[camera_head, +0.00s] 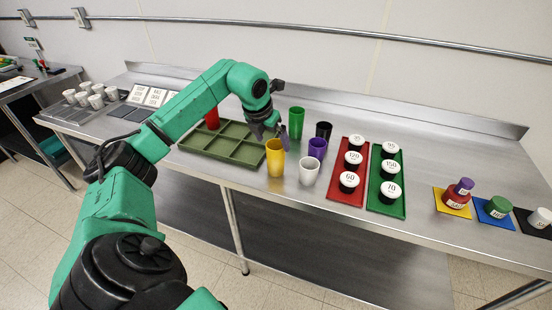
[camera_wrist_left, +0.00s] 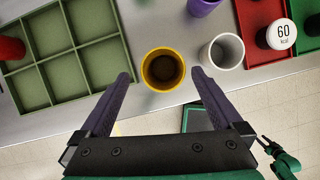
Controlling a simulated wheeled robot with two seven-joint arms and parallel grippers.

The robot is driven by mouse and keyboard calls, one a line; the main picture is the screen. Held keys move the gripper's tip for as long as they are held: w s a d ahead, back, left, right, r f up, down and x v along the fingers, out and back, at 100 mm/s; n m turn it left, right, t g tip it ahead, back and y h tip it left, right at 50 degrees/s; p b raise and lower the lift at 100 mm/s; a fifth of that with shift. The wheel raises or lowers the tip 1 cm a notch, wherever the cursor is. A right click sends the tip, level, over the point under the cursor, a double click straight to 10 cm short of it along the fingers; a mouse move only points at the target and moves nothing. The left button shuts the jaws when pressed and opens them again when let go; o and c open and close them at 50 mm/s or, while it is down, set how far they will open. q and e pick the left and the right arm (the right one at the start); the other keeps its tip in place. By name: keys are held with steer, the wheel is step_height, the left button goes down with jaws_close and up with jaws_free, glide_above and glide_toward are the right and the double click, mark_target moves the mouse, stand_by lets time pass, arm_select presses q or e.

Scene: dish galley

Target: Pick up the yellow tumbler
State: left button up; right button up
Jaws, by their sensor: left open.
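The yellow tumbler (camera_head: 275,158) stands upright on the steel counter (camera_head: 240,178), near its front edge. In the left wrist view the yellow tumbler (camera_wrist_left: 163,69) is seen from above, mouth up and empty. My left gripper (camera_head: 273,134) is open above and behind it in the head view. In the wrist view its two fingers (camera_wrist_left: 162,76) lie to either side of the tumbler, apart from it.
A white tumbler (camera_head: 309,170) stands close on the right, with purple (camera_head: 317,148), green (camera_head: 296,122) and black (camera_head: 323,131) tumblers behind. A green compartment tray (camera_head: 195,154) holding a red tumbler (camera_head: 212,119) is at left. A red tray (camera_head: 346,195) with lidded jars is at right.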

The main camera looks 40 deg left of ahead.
mark_target(276, 148)
arm_select(q)
steer(key=x, duration=0.2)
steer(key=p+x, duration=0.1)
steer(key=x, duration=0.1)
steer(key=shift+d+p, duration=0.2)
steer(key=shift+p, duration=0.1)
steer(key=shift+w+f, duration=0.1)
steer(key=shift+f, duration=0.15)
steer(key=shift+r, duration=0.1)
steer(key=c, duration=1.4)
steer(key=shift+o, duration=0.2)
